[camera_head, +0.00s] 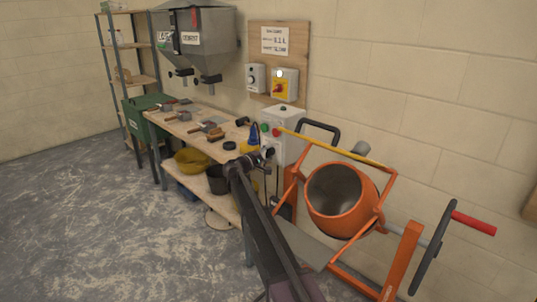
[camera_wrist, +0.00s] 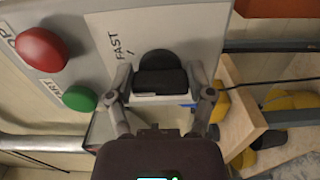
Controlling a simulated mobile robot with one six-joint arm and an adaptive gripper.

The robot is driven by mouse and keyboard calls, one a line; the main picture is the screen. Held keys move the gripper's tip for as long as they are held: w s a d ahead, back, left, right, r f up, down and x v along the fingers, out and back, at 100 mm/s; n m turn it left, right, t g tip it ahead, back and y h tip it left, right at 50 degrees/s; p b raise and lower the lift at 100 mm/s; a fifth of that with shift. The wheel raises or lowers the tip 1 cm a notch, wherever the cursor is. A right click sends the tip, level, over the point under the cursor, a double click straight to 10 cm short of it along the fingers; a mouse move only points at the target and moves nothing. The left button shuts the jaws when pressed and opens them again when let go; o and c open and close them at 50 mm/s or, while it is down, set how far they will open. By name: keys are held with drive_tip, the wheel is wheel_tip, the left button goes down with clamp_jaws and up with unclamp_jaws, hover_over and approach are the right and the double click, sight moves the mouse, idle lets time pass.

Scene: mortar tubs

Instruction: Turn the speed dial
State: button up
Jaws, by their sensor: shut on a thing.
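The speed dial (camera_wrist: 158,62) is a black round knob with a raised grip on a pale grey panel (camera_wrist: 112,25), in the wrist view. The word FAST is printed to its left. My gripper (camera_wrist: 160,84) is shut on the dial, with one finger on each side of its grip. In the head view my gripper (camera_head: 267,153) reaches the lower front of the grey control box (camera_head: 289,121). It hides most of the dial there. The dial's other markings are hidden.
A red button (camera_wrist: 41,49) and a green button (camera_wrist: 79,98) sit left of the dial, close to my left finger. The orange mixer (camera_head: 338,218) stands right of the box. A wooden workbench (camera_head: 188,128) with several tools stands left.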

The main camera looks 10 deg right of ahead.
drive_tip(key=n, duration=0.3)
drive_tip(key=shift+w+r+n, duration=0.15)
drive_tip(key=shift+n, duration=0.25)
drive_tip(key=shift+r+n, duration=0.1)
drive_tip(key=shift+n, duration=1.6)
drive_tip(key=o, duration=1.1)
drive_tip(key=shift+d, duration=0.1)
drive_tip(key=shift+a, duration=0.2)
drive_tip(key=v, duration=1.1)
drive_tip(key=shift+s+a, duration=0.25)
drive_tip(key=shift+s, duration=0.05)
